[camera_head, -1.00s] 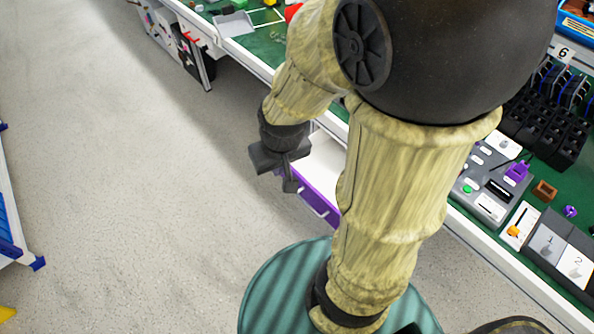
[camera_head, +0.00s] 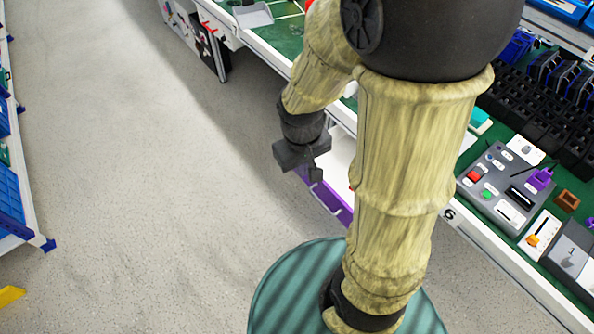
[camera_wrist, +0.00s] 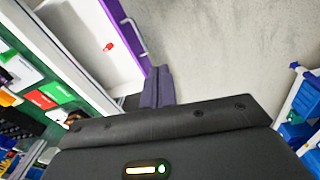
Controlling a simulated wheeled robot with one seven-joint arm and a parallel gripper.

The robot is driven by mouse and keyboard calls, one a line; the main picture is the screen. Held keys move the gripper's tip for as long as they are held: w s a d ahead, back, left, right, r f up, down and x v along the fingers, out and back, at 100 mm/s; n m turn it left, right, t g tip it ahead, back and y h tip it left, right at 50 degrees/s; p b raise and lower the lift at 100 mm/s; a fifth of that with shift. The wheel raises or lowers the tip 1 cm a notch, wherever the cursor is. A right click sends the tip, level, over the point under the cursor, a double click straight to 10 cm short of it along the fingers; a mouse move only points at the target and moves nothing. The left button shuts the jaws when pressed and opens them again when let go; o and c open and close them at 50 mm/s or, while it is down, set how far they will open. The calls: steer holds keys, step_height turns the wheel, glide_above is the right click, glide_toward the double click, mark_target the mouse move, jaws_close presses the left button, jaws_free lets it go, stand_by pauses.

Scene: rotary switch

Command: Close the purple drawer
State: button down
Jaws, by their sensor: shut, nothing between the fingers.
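The purple drawer stands open from the bench. Its purple front (camera_head: 331,197) with pale handle shows in the head view, partly hidden by my arm. Its white inside (camera_head: 342,152) is exposed. In the wrist view the purple front (camera_wrist: 122,25) runs down to a corner near my fingers, with a handle on its outer face. A small red object (camera_wrist: 108,47) lies in the drawer. My gripper (camera_head: 314,176) is shut and empty, at the left end of the front. In the wrist view its fingers (camera_wrist: 158,72) are beside that corner; I cannot tell if they touch.
The bench (camera_head: 270,52) runs diagonally, with a grey switch panel (camera_head: 500,185) and black racks (camera_head: 545,100) at right. Clear grey floor (camera_head: 130,180) lies to the left. A shelf with blue bins (camera_head: 12,200) stands at the far left.

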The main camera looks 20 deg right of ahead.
steer(key=w+a+f+n+g+h+b, duration=0.1)
steer(key=w+f+n+g+h+b, duration=0.25)
steer(key=f, duration=0.55)
steer(key=w+a+f+n+h+b, duration=0.15)
steer(key=f+n+h+b, duration=0.25)
steer(key=f+n+h, duration=0.4)
steer(key=w+a+f+n+t+h+b, duration=0.5)
steer(key=w+a+f+n+t, duration=0.1)
steer(key=w+f+n+t, duration=0.1)
step_height(320, 180, down, 3)
steer(key=shift+w+a+r+n+t, duration=0.1)
steer(key=shift+w+a+n+t, duration=0.25)
steer(key=shift+n+t, duration=0.45)
steer(key=shift+s, duration=0.1)
steer(key=b+x, duration=0.1)
steer(key=x, duration=1.3)
steer(key=shift+d, duration=0.1)
